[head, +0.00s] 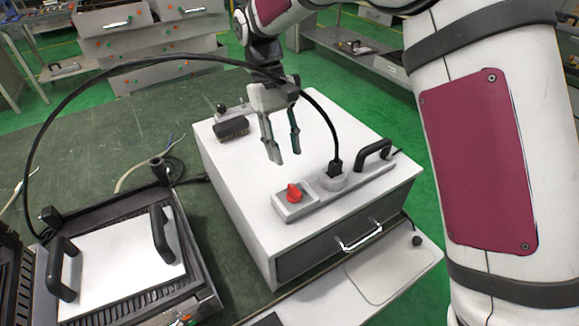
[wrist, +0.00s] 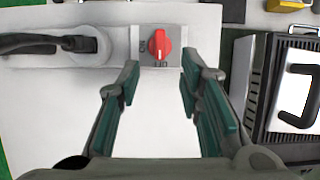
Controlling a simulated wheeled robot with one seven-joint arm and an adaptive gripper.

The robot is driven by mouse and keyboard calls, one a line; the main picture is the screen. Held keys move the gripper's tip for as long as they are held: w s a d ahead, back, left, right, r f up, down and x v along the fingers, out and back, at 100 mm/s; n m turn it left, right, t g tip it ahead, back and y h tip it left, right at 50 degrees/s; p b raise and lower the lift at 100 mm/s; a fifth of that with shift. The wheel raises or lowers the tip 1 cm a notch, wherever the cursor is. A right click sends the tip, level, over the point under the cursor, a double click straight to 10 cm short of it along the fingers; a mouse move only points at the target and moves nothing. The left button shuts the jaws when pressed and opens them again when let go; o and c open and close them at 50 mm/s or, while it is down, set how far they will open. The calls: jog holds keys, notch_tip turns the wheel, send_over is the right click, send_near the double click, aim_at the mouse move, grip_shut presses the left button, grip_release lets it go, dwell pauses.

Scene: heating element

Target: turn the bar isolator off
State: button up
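The bar isolator's red rotary knob (head: 293,193) sits on a grey plate at the left end of a grey bar on the white box (head: 240,185). The knob (wrist: 160,43) shows upright in the wrist view, with lettering left of it and below it. Its exact pointing is too small to tell for certain. My gripper (head: 286,156) is above the box, apart from the knob and behind it in the head view. In the wrist view my gripper (wrist: 160,65) has its fingers spread, with nothing between them, and the knob shows beyond the tips between them.
A black plug (head: 334,168) stands in the bar beside the knob; its cable (head: 180,59) arcs over to the left. A black handle (head: 373,154) is at the bar's right end. A grill-like heater (head: 130,255) stands left of the box. The white top between is clear.

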jog(key=shift+v, duration=1.45)
jog(key=s+d+r+m+t+y+p, duration=0.1)
jog(key=s+d+r+m+t+y, duration=0.15)
jog(key=s+d+r, duration=0.95)
jog(key=s+d+m+t+p, duration=0.1)
jog(key=s+d+m+t, duration=0.3)
jog(key=s+d, duration=0.7)
jog(key=s+t, duration=0.1)
jog(key=s, duration=0.3)
jog(key=shift+d+f, duration=0.2)
jog(key=shift+f, duration=0.2)
jog(key=shift+m, duration=0.25)
